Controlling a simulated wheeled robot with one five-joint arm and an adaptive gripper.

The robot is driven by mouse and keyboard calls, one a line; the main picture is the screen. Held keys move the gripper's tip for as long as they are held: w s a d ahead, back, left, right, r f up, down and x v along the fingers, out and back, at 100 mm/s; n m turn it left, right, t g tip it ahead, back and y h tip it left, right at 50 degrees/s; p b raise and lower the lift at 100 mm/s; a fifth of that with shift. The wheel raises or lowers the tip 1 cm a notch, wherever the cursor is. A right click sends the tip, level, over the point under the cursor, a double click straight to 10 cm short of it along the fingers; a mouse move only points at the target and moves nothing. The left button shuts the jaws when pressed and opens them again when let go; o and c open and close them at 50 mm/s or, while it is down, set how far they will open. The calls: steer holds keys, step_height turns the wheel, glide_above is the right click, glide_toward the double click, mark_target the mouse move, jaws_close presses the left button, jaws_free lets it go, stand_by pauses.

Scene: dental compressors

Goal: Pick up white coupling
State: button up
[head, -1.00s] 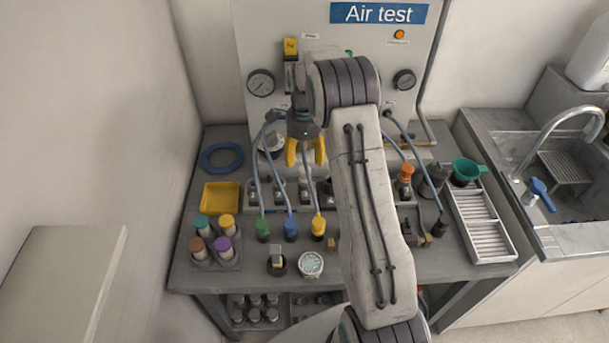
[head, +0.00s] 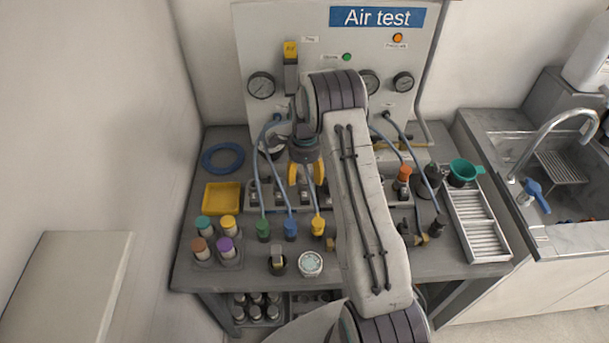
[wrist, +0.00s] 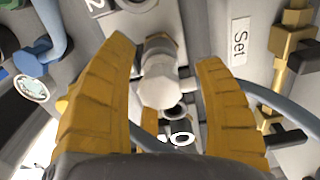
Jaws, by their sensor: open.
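The white coupling (wrist: 165,82) shows in the wrist view as a pale, faceted piece between the two yellow fingers of my gripper (wrist: 170,75). Clear gaps show on both sides of it, so the fingers are open around its line of view and not closed on it. I cannot tell how far below the fingertips it is. In the head view my gripper (head: 305,175) points down over the row of fittings at the middle of the bench, and I cannot make out the coupling there.
Blue hoses with green (head: 263,230), blue (head: 290,230) and yellow (head: 318,226) ends hang close to the gripper. A brass fitting (wrist: 292,40) stands at the right in the wrist view. A yellow tray (head: 222,196) and a capped-bottle rack (head: 218,253) are left.

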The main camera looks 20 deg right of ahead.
jaws_close()
stand_by(0.6)
